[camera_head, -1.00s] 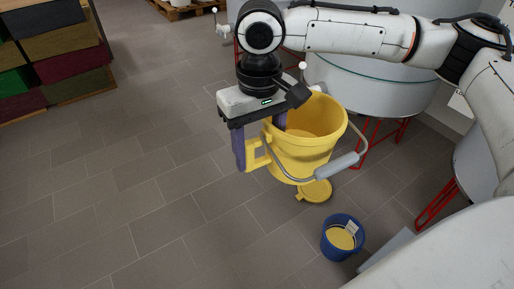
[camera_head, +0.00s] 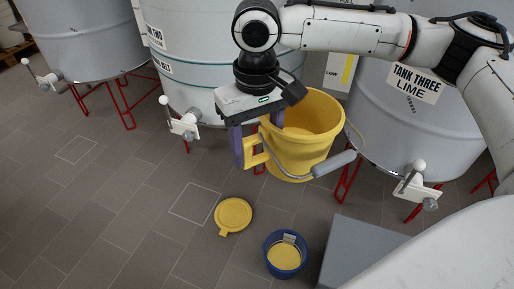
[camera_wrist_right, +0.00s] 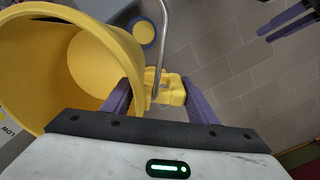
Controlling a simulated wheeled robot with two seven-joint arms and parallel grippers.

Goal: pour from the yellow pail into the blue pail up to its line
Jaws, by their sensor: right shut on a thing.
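The large yellow pail (camera_head: 318,118) hangs roughly upright above the floor, its grey bail and grip hanging at its right side. My right gripper (camera_head: 243,150) is shut on the pail's yellow side handle; the wrist view shows that handle (camera_wrist_right: 170,88) between the purple fingers. The small blue pail (camera_head: 268,262) stands on the floor below, with yellow material inside and a white tag at its inner wall; I cannot make out its line. It also shows in the wrist view (camera_wrist_right: 143,45). Purple fingers of my left gripper (camera_wrist_right: 288,22) show there, apart and empty.
A round yellow lid (camera_head: 233,214) lies on the floor left of the blue pail. A grey block (camera_head: 358,250) is right of it. Large grey tanks (camera_head: 400,110) on red legs, with valves, stand behind. The floor at left is open.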

